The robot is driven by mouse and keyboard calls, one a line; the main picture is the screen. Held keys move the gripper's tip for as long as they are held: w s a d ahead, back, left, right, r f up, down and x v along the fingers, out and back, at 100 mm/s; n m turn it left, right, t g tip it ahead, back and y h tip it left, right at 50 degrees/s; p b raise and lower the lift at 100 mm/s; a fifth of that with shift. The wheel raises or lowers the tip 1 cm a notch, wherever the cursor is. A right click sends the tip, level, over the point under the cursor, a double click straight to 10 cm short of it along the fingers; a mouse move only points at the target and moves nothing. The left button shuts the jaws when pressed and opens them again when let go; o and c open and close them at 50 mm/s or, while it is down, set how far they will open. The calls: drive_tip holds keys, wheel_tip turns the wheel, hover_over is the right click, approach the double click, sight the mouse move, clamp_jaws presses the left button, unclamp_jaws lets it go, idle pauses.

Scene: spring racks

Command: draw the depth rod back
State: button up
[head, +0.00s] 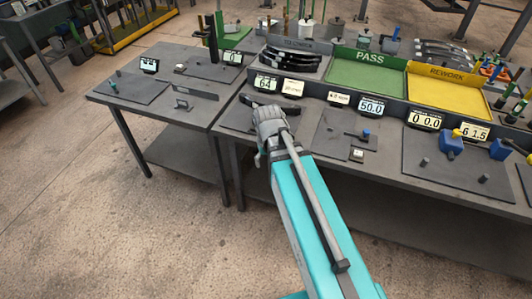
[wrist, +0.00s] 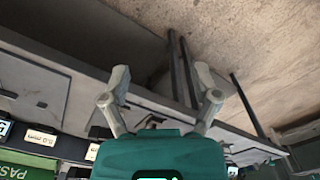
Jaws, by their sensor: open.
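My arm and gripper hide part of the 64 station.
The green PASS tray (head: 370,52) and yellow REWORK tray (head: 410,91) stand at the back. Blue blocks (head: 451,143) are on the right. A side table (head: 195,103) is on the left. In the wrist view the bench edge (wrist: 75,65) and floor (wrist: 260,25) show.

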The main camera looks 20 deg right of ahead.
drive_tip(key=shift+s+f, duration=0.15)
drive_tip(key=shift+s, duration=0.7)
drive_tip(key=shift+s+a, duration=0.15)
drive_tip(key=shift+s, duration=0.6)
